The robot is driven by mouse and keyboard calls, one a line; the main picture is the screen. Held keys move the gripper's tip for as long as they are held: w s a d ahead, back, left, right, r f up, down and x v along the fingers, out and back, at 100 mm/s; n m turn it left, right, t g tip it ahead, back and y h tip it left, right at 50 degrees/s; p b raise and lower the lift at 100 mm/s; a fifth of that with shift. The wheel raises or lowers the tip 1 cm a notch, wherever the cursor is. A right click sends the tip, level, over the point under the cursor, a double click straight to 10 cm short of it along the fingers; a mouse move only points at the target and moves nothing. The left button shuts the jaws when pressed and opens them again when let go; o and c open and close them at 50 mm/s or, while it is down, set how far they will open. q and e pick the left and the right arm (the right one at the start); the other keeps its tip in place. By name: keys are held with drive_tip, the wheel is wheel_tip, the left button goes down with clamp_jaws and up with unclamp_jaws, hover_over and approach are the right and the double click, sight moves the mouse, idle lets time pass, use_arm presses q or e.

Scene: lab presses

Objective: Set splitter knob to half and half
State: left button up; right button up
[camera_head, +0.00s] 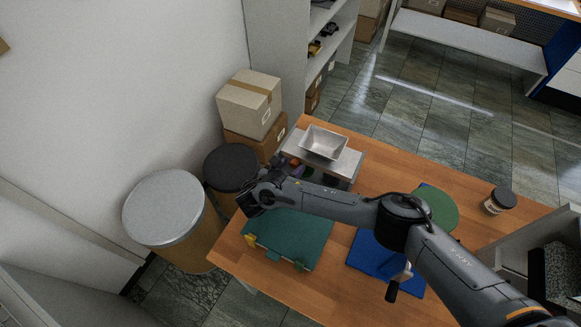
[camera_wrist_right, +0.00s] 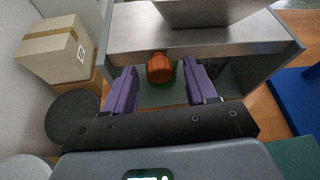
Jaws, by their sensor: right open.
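The splitter knob (camera_wrist_right: 160,68) is an orange-brown cylinder on the front of a grey box-like device (camera_wrist_right: 150,30) with a metal top. In the right wrist view the open jaws of my right gripper (camera_wrist_right: 162,90) stand on either side of the knob, with gaps visible on both sides. In the head view the device (camera_head: 340,163) carries a metal tray (camera_head: 323,142), and my right gripper (camera_head: 276,178) is at its left front corner. The knob shows there only as a small reddish spot (camera_head: 295,162). Its setting marks cannot be read. My left gripper is not in view.
A blue mat (camera_head: 370,257) and a dark-lidded jar (camera_head: 499,201) are to the right. Cardboard boxes (camera_head: 249,102) and drums (camera_head: 165,207) stand beyond the table's left edge.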

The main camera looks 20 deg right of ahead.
clamp_jaws()
idle(0.4)
drive_tip(key=shift+w, duration=0.1)
